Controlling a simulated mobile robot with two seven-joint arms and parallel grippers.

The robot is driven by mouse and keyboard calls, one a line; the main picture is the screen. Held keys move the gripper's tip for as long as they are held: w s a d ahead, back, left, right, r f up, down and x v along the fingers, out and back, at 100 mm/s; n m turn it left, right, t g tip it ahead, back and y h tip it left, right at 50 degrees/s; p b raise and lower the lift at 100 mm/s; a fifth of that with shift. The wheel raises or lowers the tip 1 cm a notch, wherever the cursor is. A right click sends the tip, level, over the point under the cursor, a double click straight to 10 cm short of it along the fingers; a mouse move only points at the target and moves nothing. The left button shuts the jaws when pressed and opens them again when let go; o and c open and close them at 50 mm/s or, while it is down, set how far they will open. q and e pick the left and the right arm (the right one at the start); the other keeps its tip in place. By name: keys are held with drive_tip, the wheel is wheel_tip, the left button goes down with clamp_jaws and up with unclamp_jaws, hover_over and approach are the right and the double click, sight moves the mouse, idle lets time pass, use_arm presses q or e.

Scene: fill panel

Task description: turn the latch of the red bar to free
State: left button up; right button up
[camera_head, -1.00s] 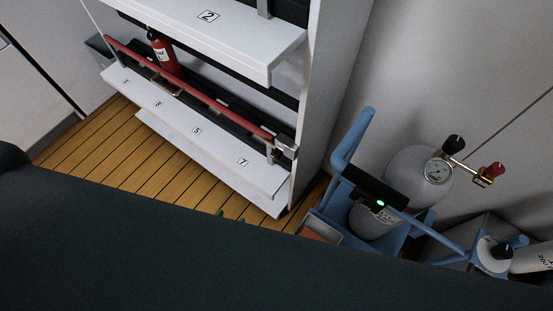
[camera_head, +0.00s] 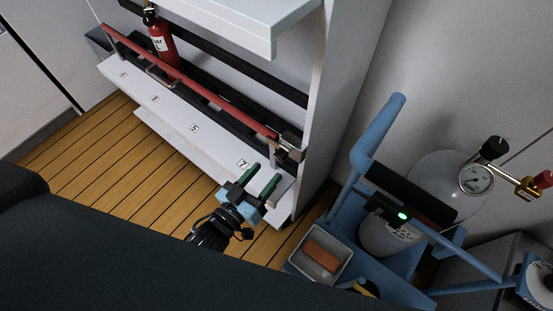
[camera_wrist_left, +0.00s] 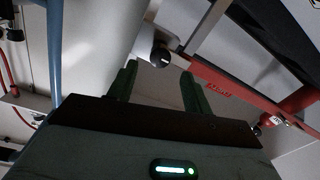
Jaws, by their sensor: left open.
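The red bar (camera_head: 190,83) runs along the front of the lower shelf. A pale metal latch bracket (camera_head: 289,143) with dark parts below it sits at its right end. My left gripper (camera_head: 265,175) is open and empty, below and slightly left of that bracket and apart from it, near the shelf's front edge. In the left wrist view the two green fingers (camera_wrist_left: 158,72) are spread. The red bar (camera_wrist_left: 235,92) lies to their right, and a black knob with a white mark (camera_wrist_left: 160,56) shows between and beyond the fingertips. I cannot tell the latch's setting. My right gripper is not in view.
A red extinguisher (camera_head: 161,40) stands behind the bar. The numbered shelf lip (camera_head: 215,135) lies just beyond my left gripper. A blue cart (camera_head: 375,135) with a gas cylinder (camera_head: 441,180) and a tray (camera_head: 303,268) holding a brown block stands at right. Wooden floor is clear at left.

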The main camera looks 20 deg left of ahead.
sight(278, 159)
use_arm(q)
drive_tip(key=x, duration=0.6)
drive_tip(key=shift+b, duration=0.3)
drive_tip(key=c, duration=1)
drive_tip(key=shift+o, duration=0.2)
